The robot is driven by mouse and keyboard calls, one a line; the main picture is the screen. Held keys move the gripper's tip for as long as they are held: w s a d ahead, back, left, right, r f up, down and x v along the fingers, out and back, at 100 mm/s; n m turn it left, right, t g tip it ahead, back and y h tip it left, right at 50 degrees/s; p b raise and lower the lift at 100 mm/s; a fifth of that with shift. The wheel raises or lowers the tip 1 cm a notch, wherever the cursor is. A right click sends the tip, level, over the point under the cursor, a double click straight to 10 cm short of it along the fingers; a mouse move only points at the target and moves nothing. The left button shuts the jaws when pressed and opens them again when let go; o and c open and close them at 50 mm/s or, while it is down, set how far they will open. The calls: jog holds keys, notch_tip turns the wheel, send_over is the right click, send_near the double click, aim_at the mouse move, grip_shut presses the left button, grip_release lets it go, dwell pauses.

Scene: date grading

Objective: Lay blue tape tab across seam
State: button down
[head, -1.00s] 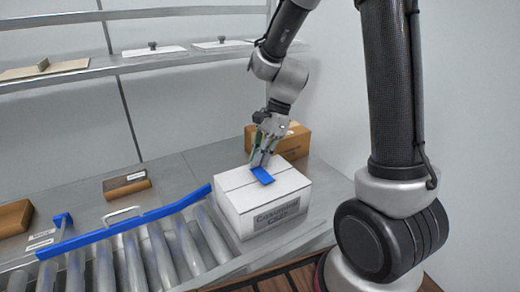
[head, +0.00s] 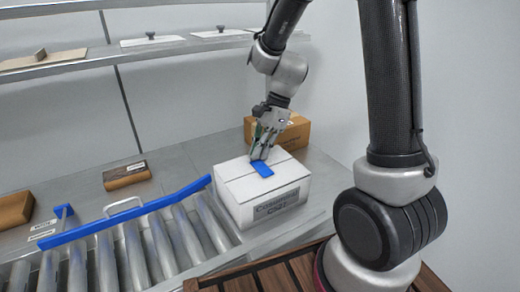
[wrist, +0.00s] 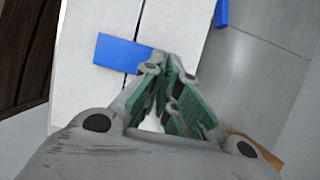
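The white carton (head: 285,183) stands closed beside the rollers, with a dark seam across its top. The blue tape tab (head: 262,169) lies across that seam. In the wrist view the tab (wrist: 122,50) covers part of the dark seam line (wrist: 129,88) and looks flat against the carton top (wrist: 85,85). My gripper (head: 259,158) is at the tab's far end, pointing down. Its fingertips (wrist: 172,60) come together at the tab's end and appear shut on it. The fingers hide that end, so the grip itself is not clearly visible.
A brown carton (head: 293,134) stands just behind the white one. A blue rail (head: 140,209) runs along the rollers (head: 160,250) at left. Brown boxes (head: 126,174) lie on the grey bench. A shelf (head: 140,59) spans the back wall.

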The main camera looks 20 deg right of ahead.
jog(key=c, duration=1.6)
grip_release()
jog(key=shift+c, duration=0.8)
jog(key=shift+r, duration=3.45)
